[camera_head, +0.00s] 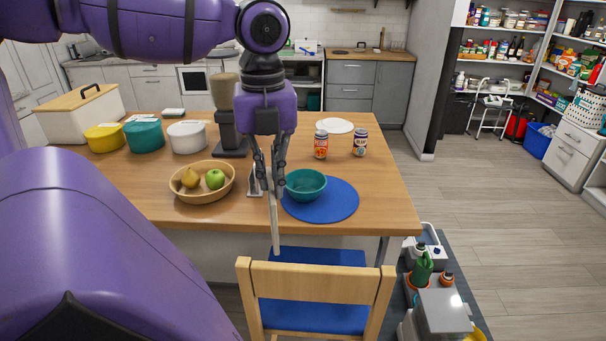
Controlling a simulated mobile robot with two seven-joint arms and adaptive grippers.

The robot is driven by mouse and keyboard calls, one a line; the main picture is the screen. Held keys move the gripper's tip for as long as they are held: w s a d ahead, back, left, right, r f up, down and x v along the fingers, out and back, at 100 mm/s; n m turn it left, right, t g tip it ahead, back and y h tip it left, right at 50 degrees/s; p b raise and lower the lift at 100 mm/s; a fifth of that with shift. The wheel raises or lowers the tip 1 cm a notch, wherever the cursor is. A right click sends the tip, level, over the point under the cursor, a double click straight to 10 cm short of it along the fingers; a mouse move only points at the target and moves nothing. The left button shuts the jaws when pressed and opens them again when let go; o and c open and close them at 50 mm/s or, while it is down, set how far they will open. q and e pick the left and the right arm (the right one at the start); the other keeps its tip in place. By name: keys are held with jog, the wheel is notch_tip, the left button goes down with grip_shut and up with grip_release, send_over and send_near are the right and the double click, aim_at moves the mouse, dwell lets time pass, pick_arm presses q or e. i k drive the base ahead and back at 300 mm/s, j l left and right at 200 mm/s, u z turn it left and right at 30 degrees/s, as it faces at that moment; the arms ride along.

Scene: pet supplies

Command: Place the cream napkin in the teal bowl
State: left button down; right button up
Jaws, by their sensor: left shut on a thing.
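The teal bowl (308,194) stands upright on a round blue mat (338,207) near the table's front edge. It looks empty. My left gripper (270,187) points down just left of the bowl, apart from or in front of its rim; I cannot tell which. It is shut on a thin pale strip, which looks like the cream napkin (275,228) seen nearly edge-on. The napkin hangs below the fingers, its lower end in front of the table edge in the picture. My right gripper is not in view.
A wooden fruit bowl (202,195) with fruit lies left of the gripper. A wooden chair (315,282) stands at the table's front. The table's right side is clear.

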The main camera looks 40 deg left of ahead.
aim_at(306, 184)
jog(key=i+j, duration=0.4)
jog(key=j, duration=0.25)
jog(key=i+j, duration=0.15)
jog(key=j, duration=0.15)
